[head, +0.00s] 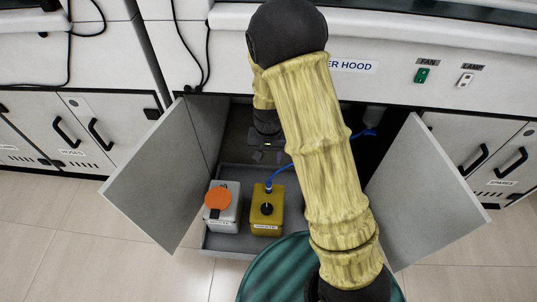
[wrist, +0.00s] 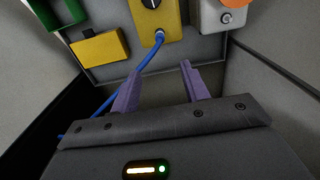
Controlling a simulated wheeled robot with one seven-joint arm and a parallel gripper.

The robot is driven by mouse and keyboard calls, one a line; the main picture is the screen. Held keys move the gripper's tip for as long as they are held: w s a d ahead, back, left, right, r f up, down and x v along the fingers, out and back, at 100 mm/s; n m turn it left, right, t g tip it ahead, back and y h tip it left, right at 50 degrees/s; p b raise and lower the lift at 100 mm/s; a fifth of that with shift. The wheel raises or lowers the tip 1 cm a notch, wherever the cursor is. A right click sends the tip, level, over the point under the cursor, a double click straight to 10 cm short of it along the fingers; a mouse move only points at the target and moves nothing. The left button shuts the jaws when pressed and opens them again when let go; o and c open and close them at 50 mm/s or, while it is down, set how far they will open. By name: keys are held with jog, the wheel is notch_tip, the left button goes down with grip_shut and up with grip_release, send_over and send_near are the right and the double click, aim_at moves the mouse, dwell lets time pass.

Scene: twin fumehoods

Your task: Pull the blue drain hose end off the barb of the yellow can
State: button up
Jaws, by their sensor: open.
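The yellow can (head: 266,222) stands in the open cabinet under the hood, with a dark cap on top. The blue drain hose (head: 277,176) rises from the back of its top and runs right, behind my arm. In the wrist view, the hose end (wrist: 160,37) sits at the yellow can (wrist: 154,18); the barb itself is too small to make out. The hose slopes down-left from there and passes behind my left-hand finger. In the head view my gripper (head: 265,156) is behind the can.
A white can with an orange lid (head: 218,199) stands left of the yellow can in a grey tray (head: 222,245). Open cabinet doors (head: 160,180) (head: 425,180) flank the space. A yellow block (wrist: 98,47) and a green object (wrist: 62,12) show in the wrist view.

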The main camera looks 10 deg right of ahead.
aim_at(269, 182)
notch_tip(269, 182, down, 17)
jog(key=b, duration=0.8)
jog(key=shift+f, duration=0.15)
grip_shut()
